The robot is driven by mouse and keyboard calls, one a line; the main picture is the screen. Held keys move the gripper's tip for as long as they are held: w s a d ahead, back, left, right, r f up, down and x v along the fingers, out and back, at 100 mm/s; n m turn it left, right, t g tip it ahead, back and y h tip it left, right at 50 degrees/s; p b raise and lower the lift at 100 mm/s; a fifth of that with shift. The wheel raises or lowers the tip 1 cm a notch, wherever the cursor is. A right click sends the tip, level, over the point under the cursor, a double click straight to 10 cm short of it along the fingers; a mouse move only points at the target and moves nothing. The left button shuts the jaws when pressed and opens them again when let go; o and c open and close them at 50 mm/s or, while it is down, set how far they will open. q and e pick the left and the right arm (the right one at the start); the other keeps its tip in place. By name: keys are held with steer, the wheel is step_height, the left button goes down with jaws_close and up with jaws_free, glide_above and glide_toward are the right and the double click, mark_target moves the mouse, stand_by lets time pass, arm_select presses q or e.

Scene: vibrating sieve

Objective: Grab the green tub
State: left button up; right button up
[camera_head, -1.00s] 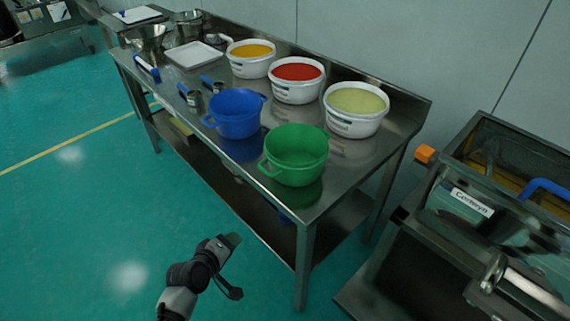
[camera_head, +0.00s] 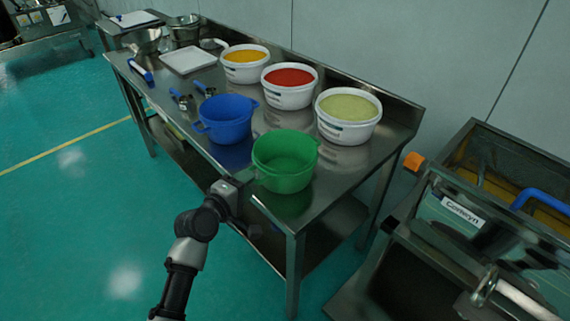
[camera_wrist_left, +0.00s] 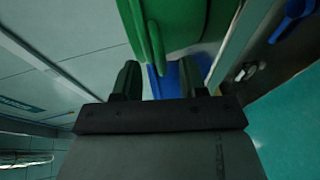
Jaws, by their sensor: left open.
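The green tub (camera_head: 286,165) stands upright on the steel table, near its front corner at the right end. My left gripper (camera_head: 246,182) is at the table's front edge, just left of the tub. In the left wrist view the tub (camera_wrist_left: 185,22) fills the top middle, with its handle pointing between the fingers. The left gripper's fingers (camera_wrist_left: 160,80) are open and apart, and the handle lies just in front of or between them; contact cannot be told. My right gripper is not in view.
A blue tub (camera_head: 226,119) stands behind and left of the green one. White buckets with yellow-green (camera_head: 347,117), red (camera_head: 289,86) and orange (camera_head: 245,64) contents line the back of the steel table (camera_head: 326,192). A machine (camera_head: 470,220) stands to the right.

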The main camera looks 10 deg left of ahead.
arm_select(q)
steer(key=x, duration=0.3)
steer(key=shift+w+f, duration=0.1)
steer(key=shift+w, duration=0.1)
steer(key=shift+s, duration=0.1)
jaws_close()
